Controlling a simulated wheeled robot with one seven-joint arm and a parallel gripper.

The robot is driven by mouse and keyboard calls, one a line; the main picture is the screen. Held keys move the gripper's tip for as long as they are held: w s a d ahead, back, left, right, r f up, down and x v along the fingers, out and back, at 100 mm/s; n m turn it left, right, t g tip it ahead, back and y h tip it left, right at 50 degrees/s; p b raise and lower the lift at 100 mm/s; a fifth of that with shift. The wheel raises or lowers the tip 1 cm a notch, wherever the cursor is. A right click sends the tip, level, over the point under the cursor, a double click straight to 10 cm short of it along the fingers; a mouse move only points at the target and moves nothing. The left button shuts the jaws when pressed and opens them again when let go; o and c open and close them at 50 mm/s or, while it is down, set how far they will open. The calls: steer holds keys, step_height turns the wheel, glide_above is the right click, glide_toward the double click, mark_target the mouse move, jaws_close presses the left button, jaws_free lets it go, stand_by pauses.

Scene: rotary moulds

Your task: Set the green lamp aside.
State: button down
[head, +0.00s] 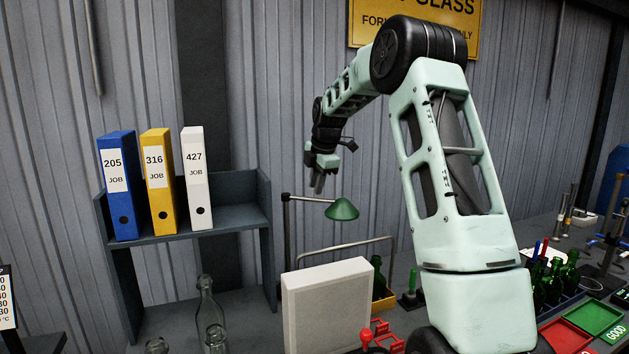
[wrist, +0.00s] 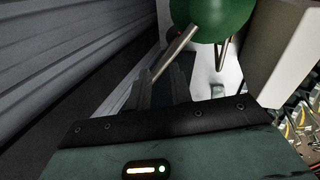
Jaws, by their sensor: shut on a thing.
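The green lamp (head: 342,209) has a cone-shaped green shade on a thin horizontal arm that runs left to a dark upright post. My gripper (head: 318,186) points down at the lamp's arm, just left of the shade. In the wrist view, the green shade (wrist: 212,18) is at the top, and a thin metal rod runs from it down to my fingertips (wrist: 160,82). The fingers are close together, shut on the lamp's arm. The exact contact is partly hidden. The lamp's base is hidden behind a pale box-like panel.
The pale panel (head: 327,306) stands below the lamp. A grey shelf (head: 205,232) with blue, yellow and white binders is at left. Clear glass bottles (head: 207,302) stand below it. Green bottles (head: 553,280) and red and green trays are at right. A corrugated wall is close behind.

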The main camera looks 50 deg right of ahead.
steer(key=shift+w+d, duration=0.1)
steer(key=shift+d, duration=0.05)
stand_by(0.4)
steer(key=c, duration=1.3)
jaws_free()
steer(key=shift+o, duration=0.2)
steer(key=shift+r, duration=0.1)
steer(key=b+v, duration=0.3)
steer(key=v, duration=1.4)
steer(key=shift+r, duration=0.15)
steer(key=shift+d, duration=0.1)
